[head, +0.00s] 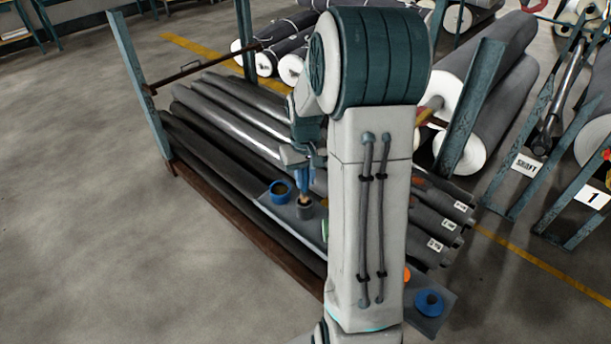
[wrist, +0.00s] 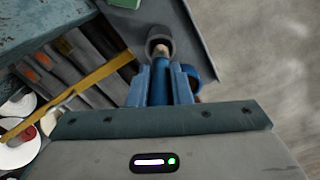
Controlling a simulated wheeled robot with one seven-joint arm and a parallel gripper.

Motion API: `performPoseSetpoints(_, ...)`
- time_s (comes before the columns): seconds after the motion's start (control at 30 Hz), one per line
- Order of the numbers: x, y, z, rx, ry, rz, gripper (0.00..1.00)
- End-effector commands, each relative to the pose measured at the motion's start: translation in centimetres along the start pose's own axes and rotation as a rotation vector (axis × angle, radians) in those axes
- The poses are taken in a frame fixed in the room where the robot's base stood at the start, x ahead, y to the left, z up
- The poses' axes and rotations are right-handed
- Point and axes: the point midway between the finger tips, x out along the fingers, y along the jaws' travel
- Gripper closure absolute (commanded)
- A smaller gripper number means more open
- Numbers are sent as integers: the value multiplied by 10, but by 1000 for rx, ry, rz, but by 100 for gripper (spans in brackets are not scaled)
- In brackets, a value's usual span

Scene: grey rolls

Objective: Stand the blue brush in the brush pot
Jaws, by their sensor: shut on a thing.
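The blue brush (head: 303,183) hangs upright from my gripper (head: 301,164) in the head view, its pale tip downward. The brush also shows in the wrist view (wrist: 160,82), between the two blue fingers of my gripper (wrist: 161,85), which is shut on it. The small dark grey brush pot (head: 304,210) stands on a narrow grey shelf (head: 310,229) directly below the tip. In the wrist view the tip lies at the mouth of the pot (wrist: 155,34). I cannot tell whether the tip is inside the rim or just above it.
A blue round container (head: 280,192) stands close left of the pot. A green item (head: 324,230) lies nearby, partly behind my arm. An orange item (head: 407,273) and a blue ring-shaped item (head: 430,302) are further right. Long grey rolls (head: 225,118) lie behind the shelf.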

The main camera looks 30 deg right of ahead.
Motion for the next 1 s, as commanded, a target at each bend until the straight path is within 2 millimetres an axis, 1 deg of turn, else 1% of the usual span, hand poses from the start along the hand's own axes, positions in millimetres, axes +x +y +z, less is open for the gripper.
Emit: performPoseSetpoints(1.0, 32, 0, 0, 0, 0, 0, 100)
